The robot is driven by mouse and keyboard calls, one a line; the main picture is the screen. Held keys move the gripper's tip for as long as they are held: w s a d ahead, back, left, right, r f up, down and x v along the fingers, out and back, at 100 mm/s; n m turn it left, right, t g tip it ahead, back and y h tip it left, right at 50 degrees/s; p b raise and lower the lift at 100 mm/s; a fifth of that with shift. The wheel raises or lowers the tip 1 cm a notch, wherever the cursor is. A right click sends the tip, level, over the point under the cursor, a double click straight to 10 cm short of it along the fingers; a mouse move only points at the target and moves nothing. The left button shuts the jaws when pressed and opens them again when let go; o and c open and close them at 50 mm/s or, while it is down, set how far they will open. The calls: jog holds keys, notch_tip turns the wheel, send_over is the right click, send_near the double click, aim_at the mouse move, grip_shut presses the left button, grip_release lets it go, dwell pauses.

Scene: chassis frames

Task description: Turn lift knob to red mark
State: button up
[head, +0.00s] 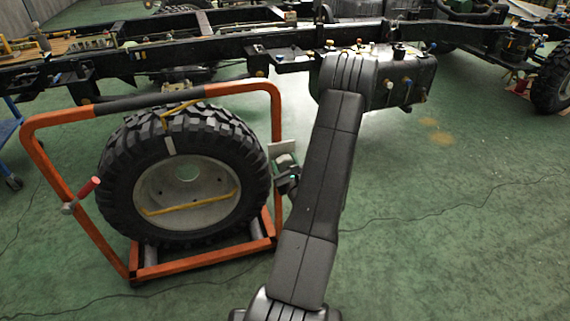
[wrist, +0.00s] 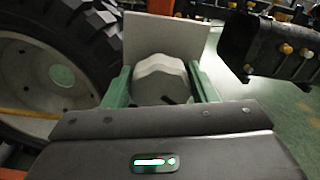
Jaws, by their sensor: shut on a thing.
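The lift knob (wrist: 159,84) is a pale grey, faceted knob in front of a flat light grey plate (wrist: 150,32) in the wrist view. A small dark mark shows at its lower right. My gripper (wrist: 158,70) has its two green fingers on the left and right sides of the knob and is shut on it. In the head view my gripper (head: 284,164) is at the right post of the orange wheel frame, just below the plate (head: 282,148). The knob cannot be made out there. No red mark is visible in either view.
The orange frame (head: 278,115) holds a large tyre (head: 117,170) left of my gripper. A black vehicle chassis (head: 190,49) crosses behind. Green floor (head: 450,220) is open to the right, with thin cables.

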jog(key=shift+d+m, duration=0.15)
jog(key=shift+m, duration=2.55)
jog(key=o, duration=1)
jog(key=v, duration=1.3)
jog(key=shift+s+d+p, duration=0.15)
jog(key=shift+s+p, duration=0.2)
jog(key=shift+p, duration=0.05)
